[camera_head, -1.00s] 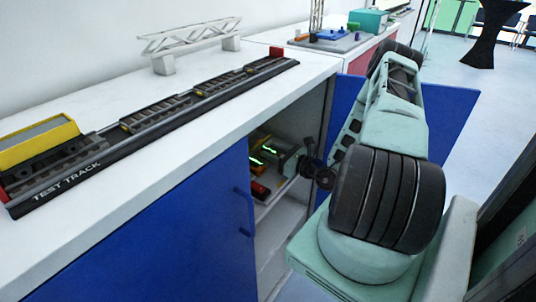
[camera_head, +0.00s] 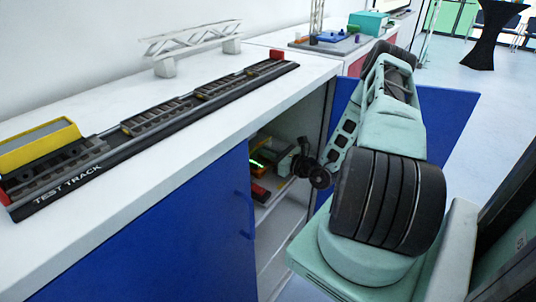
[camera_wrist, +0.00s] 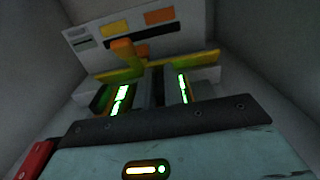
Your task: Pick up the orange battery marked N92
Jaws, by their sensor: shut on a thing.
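My gripper (camera_wrist: 151,93) reaches into the open cabinet. Its two fingers, with green light strips, are close together on something dark and orange, which I take to be the orange battery (camera_wrist: 124,50). Only its orange upper part shows clearly, just beyond the left finger; the rest is hidden, and I cannot read a marking. In the head view my gripper (camera_head: 272,162) is small and partly hidden by the cabinet door and my wrist.
A red block (camera_wrist: 36,158) lies at the lower left of the wrist view, and a pale panel with coloured labels (camera_wrist: 140,35) stands behind. The blue cabinet door (camera_head: 170,235) is left of my arm. A test track (camera_head: 150,120) lies on the white counter (camera_head: 120,95).

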